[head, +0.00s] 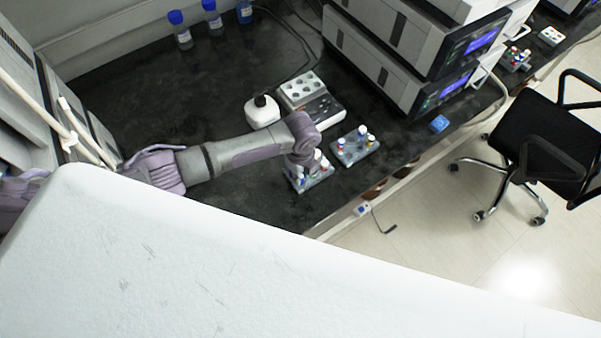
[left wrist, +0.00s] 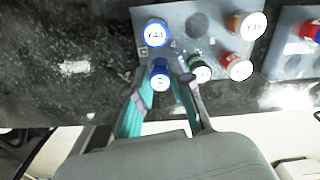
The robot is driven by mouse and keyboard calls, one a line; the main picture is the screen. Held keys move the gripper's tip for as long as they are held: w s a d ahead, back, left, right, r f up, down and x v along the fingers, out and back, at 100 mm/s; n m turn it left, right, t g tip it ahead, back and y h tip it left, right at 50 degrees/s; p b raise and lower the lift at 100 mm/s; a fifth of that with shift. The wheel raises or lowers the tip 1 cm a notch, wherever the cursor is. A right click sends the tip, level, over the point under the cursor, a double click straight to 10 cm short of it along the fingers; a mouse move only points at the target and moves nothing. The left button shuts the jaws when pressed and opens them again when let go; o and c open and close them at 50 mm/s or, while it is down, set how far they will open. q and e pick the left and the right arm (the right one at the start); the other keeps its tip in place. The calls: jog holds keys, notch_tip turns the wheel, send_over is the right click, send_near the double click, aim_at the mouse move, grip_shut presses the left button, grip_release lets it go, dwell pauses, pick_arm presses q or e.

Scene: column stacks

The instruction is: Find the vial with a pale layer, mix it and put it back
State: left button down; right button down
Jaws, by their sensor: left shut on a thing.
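My left gripper (left wrist: 163,79) is shut on a blue-capped vial (left wrist: 160,76) with a white top, at the front edge of a grey rack (left wrist: 183,28). I cannot tell whether this vial is seated or raised. The rack also holds a blue-capped vial marked Y44 (left wrist: 155,33), an orange-capped one (left wrist: 246,25), a red-capped one (left wrist: 236,66) and a green-capped one (left wrist: 199,71) close to the right finger. In the head view my left gripper (head: 301,160) reaches down over this rack (head: 318,180) and partly hides it. No liquid or pale layer shows. My right gripper is out of view.
A second rack with vials (head: 357,152) stands just right. Behind are a grey block with wells (head: 301,88) and a white rounded device (head: 262,112). Stacked instruments (head: 400,45) stand at the back right. The bench's front edge is near; dark bench at left is clear.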

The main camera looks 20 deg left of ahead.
pick_arm(q)
jog(key=shift+f, duration=0.2)
jog(key=c, duration=0.7)
grip_release()
jog(key=shift+o, duration=0.2)
jog(key=shift+r, duration=0.15)
jog(key=shift+r+p, duration=2.9)
jog(key=shift+p, duration=0.05)
jog(key=shift+f, duration=0.1)
